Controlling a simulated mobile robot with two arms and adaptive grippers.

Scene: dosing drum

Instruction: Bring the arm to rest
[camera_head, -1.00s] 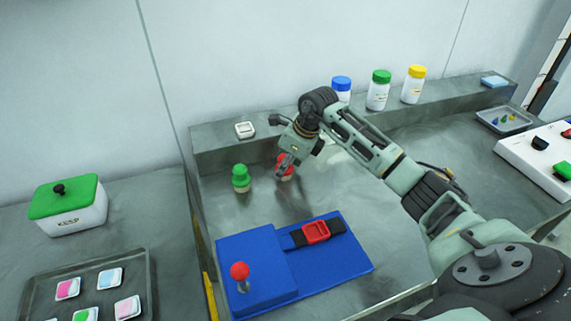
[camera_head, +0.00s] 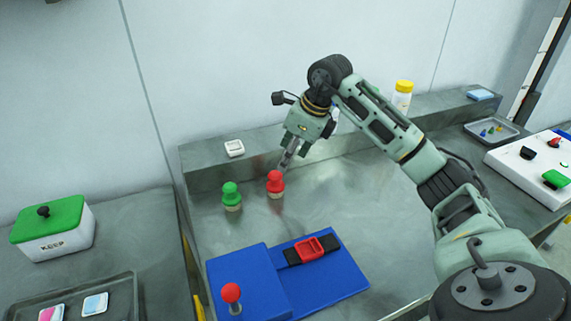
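My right arm comes in from the right, and its gripper (camera_head: 288,158) points down just above and behind a red-topped knob piece (camera_head: 275,183). The gripper seems apart from the piece, which stands upright on the metal bench with a pale base. The fingers are small and seen edge-on, so their opening is unclear. A similar green-topped piece (camera_head: 231,195) stands upright to its left. My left gripper is out of view.
A blue block (camera_head: 240,272) with a red-knobbed lever (camera_head: 231,293) and a red-framed strap (camera_head: 311,249) lies in front. A green-lidded KEEP box (camera_head: 50,232) stands left. A yellow-capped bottle (camera_head: 403,95) is on the back ledge. A white control panel (camera_head: 525,165) stands right.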

